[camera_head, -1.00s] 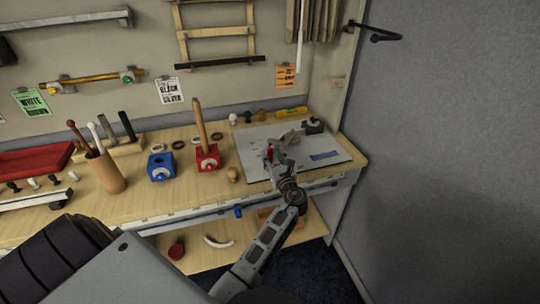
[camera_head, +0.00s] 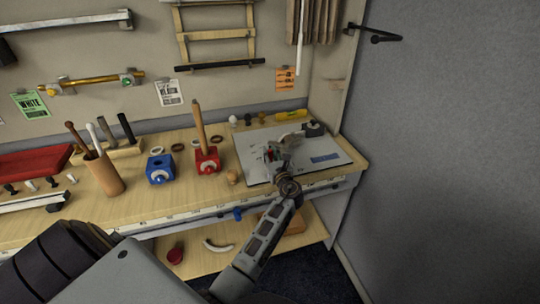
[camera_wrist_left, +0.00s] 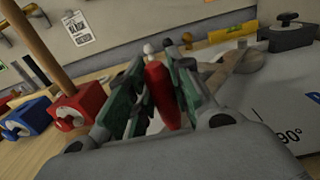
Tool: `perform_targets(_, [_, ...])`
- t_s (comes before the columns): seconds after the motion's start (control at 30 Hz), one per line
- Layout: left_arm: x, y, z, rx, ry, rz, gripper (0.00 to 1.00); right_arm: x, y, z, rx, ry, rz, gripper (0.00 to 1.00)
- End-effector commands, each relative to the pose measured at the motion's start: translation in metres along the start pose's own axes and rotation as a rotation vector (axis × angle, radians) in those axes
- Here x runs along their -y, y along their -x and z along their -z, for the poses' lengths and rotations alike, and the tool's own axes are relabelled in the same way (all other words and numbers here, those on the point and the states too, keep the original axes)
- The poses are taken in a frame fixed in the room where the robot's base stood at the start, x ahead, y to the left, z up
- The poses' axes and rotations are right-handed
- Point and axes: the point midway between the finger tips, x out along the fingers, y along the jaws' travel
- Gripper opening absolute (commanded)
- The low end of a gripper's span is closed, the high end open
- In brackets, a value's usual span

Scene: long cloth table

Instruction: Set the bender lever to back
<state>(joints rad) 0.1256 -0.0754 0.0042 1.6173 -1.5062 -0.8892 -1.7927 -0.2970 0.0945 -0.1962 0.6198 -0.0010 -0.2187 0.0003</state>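The bender is on a white plate (camera_head: 330,170) at the right end of the bench. Its red lever grip (camera_wrist_left: 160,95) stands upright between my left gripper's fingers in the left wrist view, with the green pads close on both sides. My left gripper (camera_head: 272,153) is low over the plate's left part and looks shut on that grip. The gripper hides the lower lever and pivot. A "90°" mark (camera_wrist_left: 290,135) shows on the plate. My right gripper is not in view.
A red block with a tall wooden handle (camera_head: 207,160) and a blue block (camera_head: 161,169) stand left of the plate. A small wooden knob (camera_head: 233,177) is near its left edge. A dark knobbed block (camera_head: 314,129) is at the back. The grey wall (camera_head: 440,150) is close on the right.

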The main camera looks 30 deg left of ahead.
Motion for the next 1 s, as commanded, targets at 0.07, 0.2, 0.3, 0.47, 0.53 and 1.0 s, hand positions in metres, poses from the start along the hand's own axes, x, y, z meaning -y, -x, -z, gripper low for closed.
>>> perform_targets(0.07, [0.000, 0.000, 0.000, 0.000, 0.000, 0.000, 0.05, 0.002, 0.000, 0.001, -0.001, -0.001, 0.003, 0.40])
perform_targets(0.2, [0.000, 0.000, 0.000, 0.000, 0.000, 0.000, 0.00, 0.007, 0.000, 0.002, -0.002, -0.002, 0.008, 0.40])
perform_targets(0.3, [0.000, 0.000, 0.000, 0.000, 0.000, 0.000, 0.00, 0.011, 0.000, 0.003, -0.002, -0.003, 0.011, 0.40])
perform_targets(0.47, [-0.001, 0.000, 0.000, 0.000, 0.000, 0.003, 0.00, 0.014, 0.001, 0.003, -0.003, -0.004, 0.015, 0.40])
perform_targets(0.53, [-0.002, -0.001, 0.000, 0.000, -0.001, 0.007, 0.00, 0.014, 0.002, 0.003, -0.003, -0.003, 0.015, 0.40])
perform_targets(1.0, [-0.018, -0.019, -0.002, 0.001, -0.004, 0.100, 0.00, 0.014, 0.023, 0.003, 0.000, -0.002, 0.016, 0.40])
